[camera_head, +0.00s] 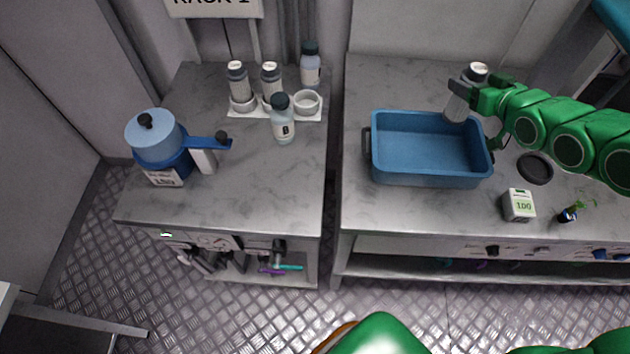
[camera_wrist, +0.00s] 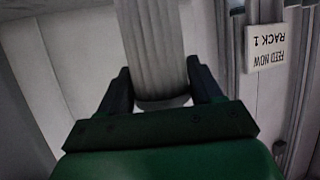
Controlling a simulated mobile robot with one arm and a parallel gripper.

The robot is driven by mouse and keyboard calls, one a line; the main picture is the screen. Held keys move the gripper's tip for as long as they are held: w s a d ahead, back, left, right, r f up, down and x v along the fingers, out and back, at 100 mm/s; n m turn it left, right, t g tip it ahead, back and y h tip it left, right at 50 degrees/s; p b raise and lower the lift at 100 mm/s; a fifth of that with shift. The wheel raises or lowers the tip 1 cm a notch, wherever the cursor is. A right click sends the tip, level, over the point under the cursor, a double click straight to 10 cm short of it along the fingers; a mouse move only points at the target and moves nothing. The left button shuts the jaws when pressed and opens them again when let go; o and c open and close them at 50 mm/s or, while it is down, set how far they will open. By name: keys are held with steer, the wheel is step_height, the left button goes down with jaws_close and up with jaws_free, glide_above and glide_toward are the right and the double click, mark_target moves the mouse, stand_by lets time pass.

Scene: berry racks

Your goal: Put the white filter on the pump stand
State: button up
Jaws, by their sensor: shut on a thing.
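My gripper (camera_head: 470,93) is shut on a pale grey-white cylinder (camera_head: 457,106) with a white top, seemingly the white filter. The cylinder is tilted at the back right corner of the blue tub, and I cannot tell whether it touches the tub. In the wrist view it is ribbed (camera_wrist: 155,50) and sits between both dark fingers (camera_wrist: 160,92). On the left bench, a white base with round cups (camera_head: 306,102) holds two similar grey cylinders (camera_head: 238,82) (camera_head: 271,80); its right cup looks empty. A blue pot-like unit (camera_head: 160,145) has a side arm over a white cylinder (camera_head: 203,161). I cannot tell which is the pump stand.
A blue tub (camera_head: 430,180) stands empty on the right bench. A dark-capped bottle (camera_head: 284,125) stands before the white base, another bottle (camera_head: 310,68) behind it. A white box (camera_head: 519,205) and a black disc (camera_head: 535,168) lie right. A narrow gap separates the benches.

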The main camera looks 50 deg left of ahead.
steer(key=s+a+n+g+y, duration=0.1)
steer(key=s+a+n+g, duration=0.45)
steer(key=s+a, duration=1.05)
steer(key=s+a+f+n+g+h, duration=0.1)
steer(key=s+a+f+n+g, duration=0.15)
steer(key=s, duration=0.45)
steer(key=s+a+f+n+g, duration=0.1)
steer(key=s+f+g, duration=0.15)
steer(key=s, duration=0.35)
steer(key=s+a+f+n+g+h, duration=0.1)
steer(key=s+a+f+n+g, duration=0.15)
steer(key=s, duration=0.45)
step_height(320, 180, down, 7)
steer(key=shift+w+d, duration=0.15)
steer(key=shift+f, duration=0.15)
steer(key=o, duration=1.1)
